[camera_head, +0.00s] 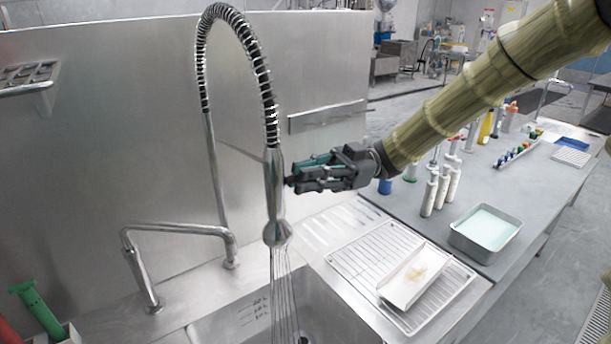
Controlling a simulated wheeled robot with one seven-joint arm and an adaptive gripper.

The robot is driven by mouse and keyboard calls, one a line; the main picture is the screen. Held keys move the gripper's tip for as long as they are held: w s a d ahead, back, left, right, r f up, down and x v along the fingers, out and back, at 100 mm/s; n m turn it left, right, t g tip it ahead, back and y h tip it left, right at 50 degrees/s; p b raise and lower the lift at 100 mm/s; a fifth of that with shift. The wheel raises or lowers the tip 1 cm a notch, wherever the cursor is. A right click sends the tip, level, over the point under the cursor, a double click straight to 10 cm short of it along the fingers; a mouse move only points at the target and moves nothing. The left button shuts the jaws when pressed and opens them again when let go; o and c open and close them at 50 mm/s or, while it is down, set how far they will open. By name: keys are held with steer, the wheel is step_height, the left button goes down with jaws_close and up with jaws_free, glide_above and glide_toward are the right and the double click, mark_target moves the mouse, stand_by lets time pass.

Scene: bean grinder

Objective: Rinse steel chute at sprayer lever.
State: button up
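The lever itself is hidden or too small to make out. I cannot tell whether the fingers are closed on it or only touching.
A bent faucet pipe (180,229) stands left of the sprayer. A steel backsplash (100,140) rises behind. On the grey counter at right are a pan of pale liquid (486,232) and several white bottles (441,187). A green-handled tool (38,310) stands at the lower left.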

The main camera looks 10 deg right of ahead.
steer(key=shift+o, duration=0.6)
steer(key=shift+w+d+f, duration=0.1)
steer(key=shift+w+d, duration=0.2)
steer(key=shift+d, duration=0.25)
steer(key=v, duration=1)
steer(key=shift+d, duration=0.4)
steer(key=shift+d+f, duration=0.1)
steer(key=shift+f, duration=0.1)
